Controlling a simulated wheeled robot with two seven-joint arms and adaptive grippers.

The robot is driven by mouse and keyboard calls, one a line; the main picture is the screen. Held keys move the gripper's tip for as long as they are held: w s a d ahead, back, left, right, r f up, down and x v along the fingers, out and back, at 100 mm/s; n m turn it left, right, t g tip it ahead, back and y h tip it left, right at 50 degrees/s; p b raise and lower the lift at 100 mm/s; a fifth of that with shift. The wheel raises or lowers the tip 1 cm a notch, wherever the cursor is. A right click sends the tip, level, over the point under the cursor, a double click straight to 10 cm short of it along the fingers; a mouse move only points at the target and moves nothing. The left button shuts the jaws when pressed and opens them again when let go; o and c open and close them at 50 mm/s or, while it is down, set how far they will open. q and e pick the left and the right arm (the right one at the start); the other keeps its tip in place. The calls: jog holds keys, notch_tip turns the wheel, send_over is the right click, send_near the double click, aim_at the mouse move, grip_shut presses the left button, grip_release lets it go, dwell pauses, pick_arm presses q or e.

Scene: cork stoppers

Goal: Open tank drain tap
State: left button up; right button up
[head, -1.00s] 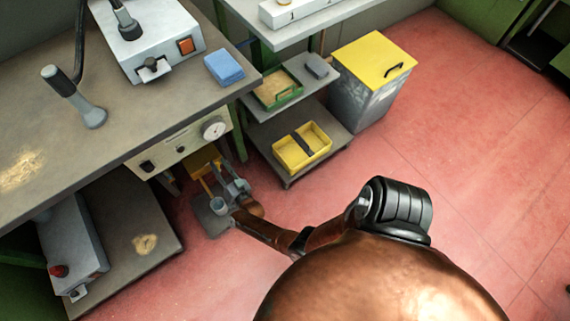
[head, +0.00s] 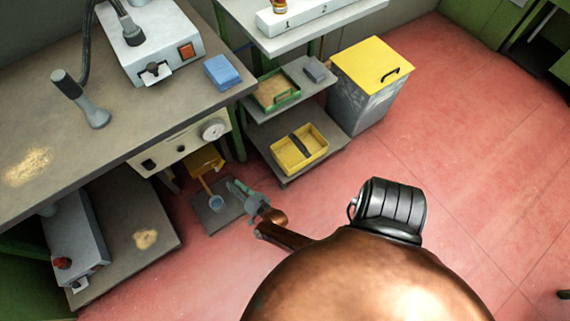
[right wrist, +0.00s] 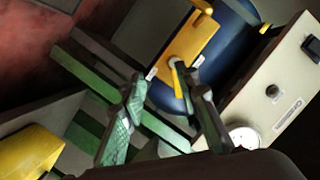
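Under the bench in the head view is a yellow-orange fitting (head: 205,163) with a thin yellow part running down from it. The right wrist view shows a yellow plate (right wrist: 192,52) against a dark blue rounded tank (right wrist: 238,35). A short yellow-tipped piece (right wrist: 175,74) sticks out at its lower end; I cannot tell for certain which part is the tap handle. My right gripper (head: 243,191) is just right of the fitting. My left gripper is out of view.
A small pale blue cup (head: 215,203) stands on a dark floor tray (head: 226,221) below the fitting. The bench panel with a gauge (head: 214,130) is above. A shelf cart (head: 330,146) with a yellow bin (head: 312,139) stands right. Red floor is open farther right.

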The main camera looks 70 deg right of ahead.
aim_at(223, 164)
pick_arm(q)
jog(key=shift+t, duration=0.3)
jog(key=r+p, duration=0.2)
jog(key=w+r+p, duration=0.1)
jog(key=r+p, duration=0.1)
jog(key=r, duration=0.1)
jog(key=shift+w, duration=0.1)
pick_arm(e)
jog(key=s+a+f+n+g+y, duration=0.1)
jog(key=s+f+n+g+y, duration=0.1)
jog(key=s, duration=0.6)
jog(key=s+a+f+n+g+y, duration=0.2)
jog(key=s+f+n+g, duration=0.1)
jog(key=s, duration=0.5)
jog(key=s+a+f+n+g+y, duration=0.1)
jog(key=s+a+f+n+g, duration=0.1)
jog(key=s, duration=0.6)
jog(key=shift+s+a+f+n+g+y, duration=0.3)
jog(key=shift+f+n+g+y, duration=0.1)
jog(key=shift+n+g, duration=0.4)
jog(key=shift+d, duration=0.1)
